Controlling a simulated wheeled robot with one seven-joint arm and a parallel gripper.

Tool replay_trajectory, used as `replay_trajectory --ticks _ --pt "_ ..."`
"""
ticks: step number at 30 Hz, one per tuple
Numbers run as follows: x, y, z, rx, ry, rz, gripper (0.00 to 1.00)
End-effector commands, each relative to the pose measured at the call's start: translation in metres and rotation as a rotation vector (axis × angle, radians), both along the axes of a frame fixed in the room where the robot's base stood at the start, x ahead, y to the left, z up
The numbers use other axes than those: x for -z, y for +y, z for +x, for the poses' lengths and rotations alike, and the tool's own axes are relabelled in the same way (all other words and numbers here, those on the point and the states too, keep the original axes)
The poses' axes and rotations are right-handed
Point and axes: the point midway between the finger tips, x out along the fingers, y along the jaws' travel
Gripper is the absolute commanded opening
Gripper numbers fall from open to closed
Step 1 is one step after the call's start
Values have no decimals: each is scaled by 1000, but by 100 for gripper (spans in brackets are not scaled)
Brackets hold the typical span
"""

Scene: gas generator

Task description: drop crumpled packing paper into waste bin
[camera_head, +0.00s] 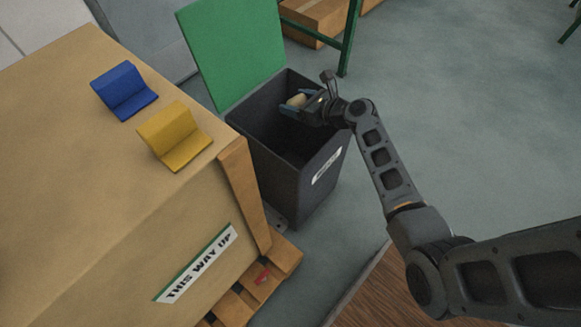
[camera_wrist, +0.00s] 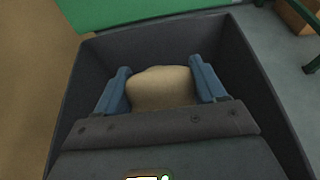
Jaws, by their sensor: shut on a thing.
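The crumpled packing paper (camera_wrist: 160,88) is a pale tan lump between the two blue fingers of my gripper (camera_wrist: 161,86) in the wrist view. My gripper is shut on it. In the head view the paper (camera_head: 297,100) shows at the tip of my gripper (camera_head: 298,103), over the opening of the waste bin (camera_head: 285,195). The bin is dark grey with a white label and its green lid (camera_head: 232,50) stands open at the back. In the wrist view the bin's dark walls (camera_wrist: 262,100) surround the gripper and paper. The bin floor is mostly hidden.
A large cardboard box (camera_head: 70,180) marked THIS WAY UP stands on a wooden pallet (camera_head: 262,280) left of the bin. A blue piece (camera_head: 124,92) and a yellow piece (camera_head: 175,138) lie on it. Green legs (camera_head: 349,40) stand behind. Floor at the right is clear.

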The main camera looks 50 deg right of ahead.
Motion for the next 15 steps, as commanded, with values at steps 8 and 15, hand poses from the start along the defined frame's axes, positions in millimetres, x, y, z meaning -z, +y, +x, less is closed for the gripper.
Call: replay_trajectory --ticks 8,15 --pt "12 0 0 1 0 1 42" --pt "11 0 0 1 0 1 77"
